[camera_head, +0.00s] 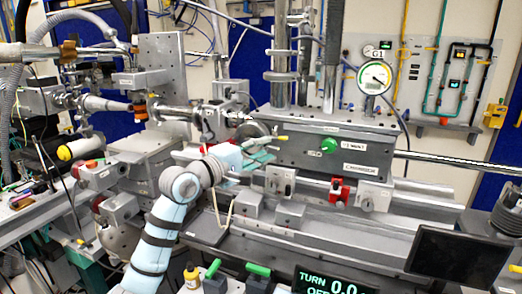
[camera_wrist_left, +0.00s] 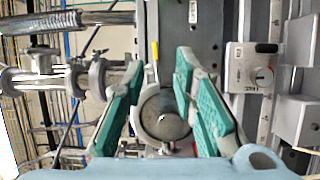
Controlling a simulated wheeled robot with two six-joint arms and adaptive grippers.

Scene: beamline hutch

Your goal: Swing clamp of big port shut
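The big port (camera_head: 252,130) is a round metal flange at the left end of the grey chamber (camera_head: 335,150). In the left wrist view the port (camera_wrist_left: 165,118) shows as a grey disc inside a metal ring. Its clamp has a yellow-tipped lever (camera_wrist_left: 154,52), which also shows in the head view (camera_head: 281,138). I cannot tell whether the clamp is open or shut. My left gripper (camera_head: 262,152) is at the port; its green-padded fingers (camera_wrist_left: 160,66) are apart, one either side of the lever and ring. I see no contact. My right gripper is not in view.
A pressure gauge (camera_head: 374,77) stands on top of the chamber. A red clamp block (camera_head: 338,191) and a white-labelled knob block (camera_head: 280,181) sit along the rail below. Metal tubes (camera_head: 178,113) run in from the left. A dark monitor (camera_head: 458,257) stands at front right.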

